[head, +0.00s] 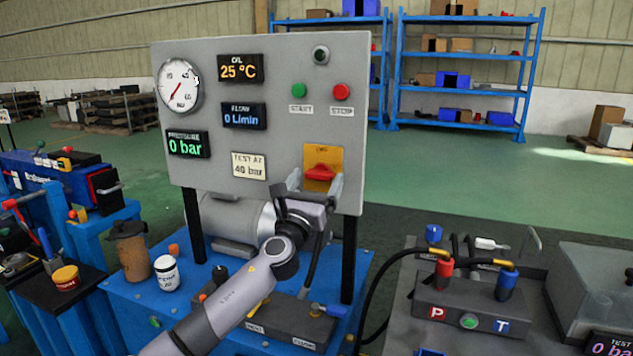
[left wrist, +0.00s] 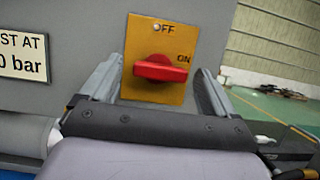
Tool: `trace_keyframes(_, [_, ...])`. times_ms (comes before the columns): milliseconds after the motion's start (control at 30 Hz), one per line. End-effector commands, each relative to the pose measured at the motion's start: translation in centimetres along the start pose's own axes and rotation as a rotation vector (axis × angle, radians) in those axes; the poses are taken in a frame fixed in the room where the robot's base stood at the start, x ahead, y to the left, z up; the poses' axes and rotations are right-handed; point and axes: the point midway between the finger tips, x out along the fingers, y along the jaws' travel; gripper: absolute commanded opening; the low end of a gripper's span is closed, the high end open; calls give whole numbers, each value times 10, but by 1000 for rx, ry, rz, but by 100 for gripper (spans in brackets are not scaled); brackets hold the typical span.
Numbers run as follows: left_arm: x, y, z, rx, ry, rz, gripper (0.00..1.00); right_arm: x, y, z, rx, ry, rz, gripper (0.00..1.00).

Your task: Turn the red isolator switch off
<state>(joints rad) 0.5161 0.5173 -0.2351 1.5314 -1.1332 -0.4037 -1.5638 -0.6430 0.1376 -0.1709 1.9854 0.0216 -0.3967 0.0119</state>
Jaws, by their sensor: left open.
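The red isolator switch (head: 319,173) sits on a yellow plate (head: 323,157) at the lower right of the grey panel (head: 270,60). In the left wrist view the red handle (left wrist: 161,69) lies roughly horizontal, with its right end near the word ON; OFF is printed above it on the yellow plate (left wrist: 150,92). My left gripper (head: 316,186) is at the switch, its fingers open. In the left wrist view the fingers of the gripper (left wrist: 160,80) stand either side of the plate, apart from the handle. My right gripper is not in view.
The panel carries a pressure gauge (head: 179,86), displays and green START (head: 298,90) and red STOP (head: 341,90) buttons. A hose block (head: 470,305) stands at right.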

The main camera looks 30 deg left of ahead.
Motion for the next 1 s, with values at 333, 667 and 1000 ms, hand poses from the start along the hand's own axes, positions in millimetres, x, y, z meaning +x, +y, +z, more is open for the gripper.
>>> trace_keyframes(333, [5, 0, 0, 0, 1, -1, 89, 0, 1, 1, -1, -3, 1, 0])
trace_keyframes(667, [5, 0, 0, -1, 1, 0, 33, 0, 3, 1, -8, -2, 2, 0])
trace_keyframes(1000, [5, -1, 0, -79, 0, 33, 33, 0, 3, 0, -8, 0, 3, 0])
